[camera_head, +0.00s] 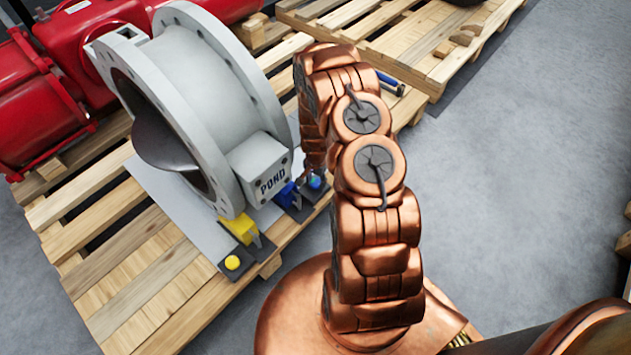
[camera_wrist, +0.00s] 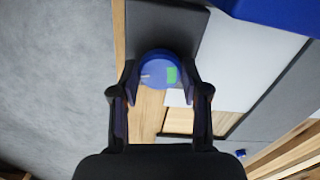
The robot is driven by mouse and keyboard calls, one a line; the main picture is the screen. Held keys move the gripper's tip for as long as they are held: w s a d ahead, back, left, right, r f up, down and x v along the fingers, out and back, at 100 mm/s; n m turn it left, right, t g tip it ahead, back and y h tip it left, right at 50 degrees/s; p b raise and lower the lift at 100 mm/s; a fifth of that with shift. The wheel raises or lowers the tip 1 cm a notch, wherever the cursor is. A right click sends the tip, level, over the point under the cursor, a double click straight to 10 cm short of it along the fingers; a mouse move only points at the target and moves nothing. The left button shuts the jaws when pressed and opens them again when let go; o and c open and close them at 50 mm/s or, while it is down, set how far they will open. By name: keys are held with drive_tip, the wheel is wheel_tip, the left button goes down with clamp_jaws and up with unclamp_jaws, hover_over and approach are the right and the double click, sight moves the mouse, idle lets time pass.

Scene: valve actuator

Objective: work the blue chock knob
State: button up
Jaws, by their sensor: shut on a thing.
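The blue chock knob (camera_wrist: 158,68) is a round blue knob with a green patch and a small pale mark on its face. In the wrist view it sits between the two fingers of my gripper (camera_wrist: 160,88), which are shut on it from both sides. In the head view the blue knob (camera_head: 315,181) shows beside my arm, at the end of a dark base plate. A blue chock block (camera_head: 287,194) stands just left of it, below the grey valve body (camera_head: 205,95) marked POND. My arm hides most of the gripper in the head view.
A yellow chock (camera_head: 240,228) with a yellow knob (camera_head: 232,262) stands to the left on the same pallet (camera_head: 150,290). A red actuator (camera_head: 45,100) lies at the far left. Another pallet (camera_head: 410,55) lies behind. Grey floor to the right is clear.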

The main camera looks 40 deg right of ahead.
sight(316, 183)
idle(0.4)
drive_tip(key=o, duration=1.1)
drive_tip(key=shift+o, duration=0.2)
drive_tip(key=shift+r, duration=0.1)
wheel_tip(316, 183, up, 12)
idle(0.5)
drive_tip(key=shift+s, duration=0.1)
